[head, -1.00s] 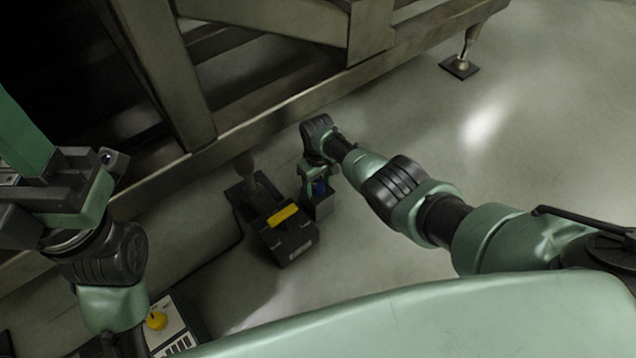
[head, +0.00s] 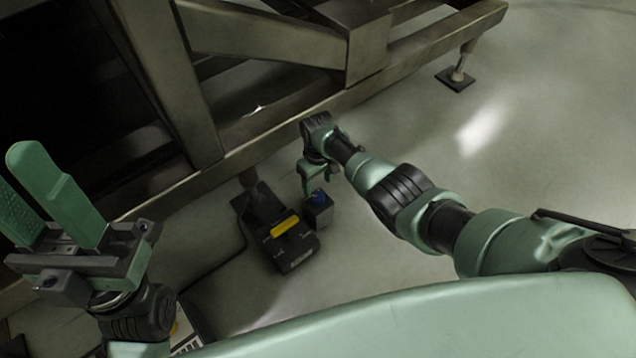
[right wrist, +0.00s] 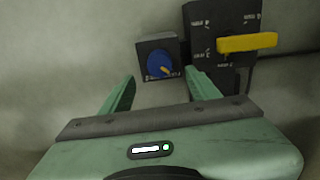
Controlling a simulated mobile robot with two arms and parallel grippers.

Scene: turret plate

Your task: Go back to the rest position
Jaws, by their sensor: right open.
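My right gripper (head: 312,190) hangs beside a small grey box with a blue knob (head: 318,198) in the head view. In the right wrist view the green fingers of this gripper (right wrist: 160,76) are spread and empty, with the blue-knob box (right wrist: 160,64) beyond the gap. I cannot tell the distance between the fingertips and the knob. My left gripper (head: 18,180) is at the left of the head view, its two green fingers apart and pointing up and left, with nothing between them.
A black box with a yellow handle (head: 286,225) stands next to the blue-knob box; its yellow handle (right wrist: 247,43) shows in the wrist view. A heavy metal frame (head: 270,120) fills the upper left. A partly hidden panel (head: 188,335) lies low left. Floor at right is clear.

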